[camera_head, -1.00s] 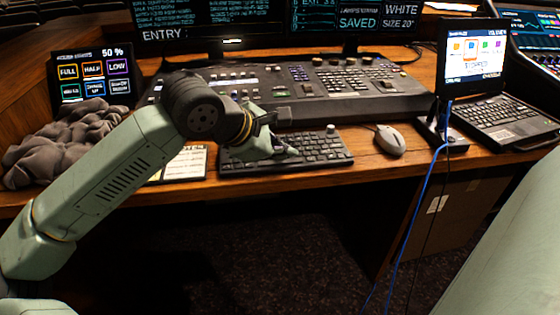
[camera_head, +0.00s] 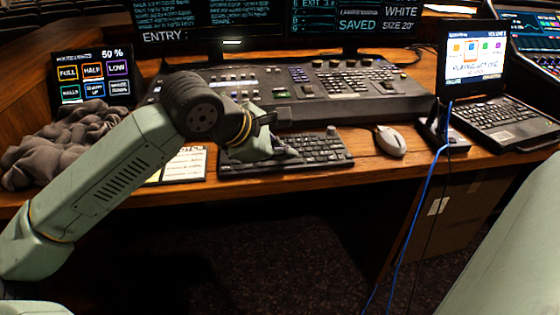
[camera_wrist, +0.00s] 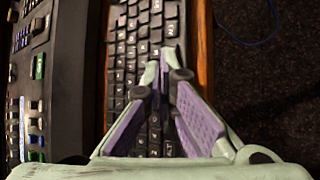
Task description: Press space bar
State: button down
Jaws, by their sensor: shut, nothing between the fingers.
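The black keyboard (camera_head: 325,155) lies flat on the wooden desk in front of the mixing console. In the wrist view the keyboard (camera_wrist: 130,50) runs lengthwise up the picture. My gripper (camera_head: 292,153) points down over the left-middle part of the keyboard. In the wrist view my gripper (camera_wrist: 165,62) is shut and empty, with its purple-padded fingers meeting at the tips. The tips are at or just above the keys; contact cannot be told.
A mouse (camera_head: 390,141) sits right of the keyboard, and a laptop (camera_head: 500,115) stands further right with a blue cable (camera_head: 408,215). The console (camera_head: 330,92) rises behind the keyboard. A paper note (camera_head: 186,165) and grey cloth (camera_head: 65,145) lie left. The desk's front edge is close.

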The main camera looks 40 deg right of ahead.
aim_at(282, 166)
jog(key=shift+r, duration=0.55)
jog(key=shift+r+p, duration=1.2)
jog(key=shift+r, duration=1.3)
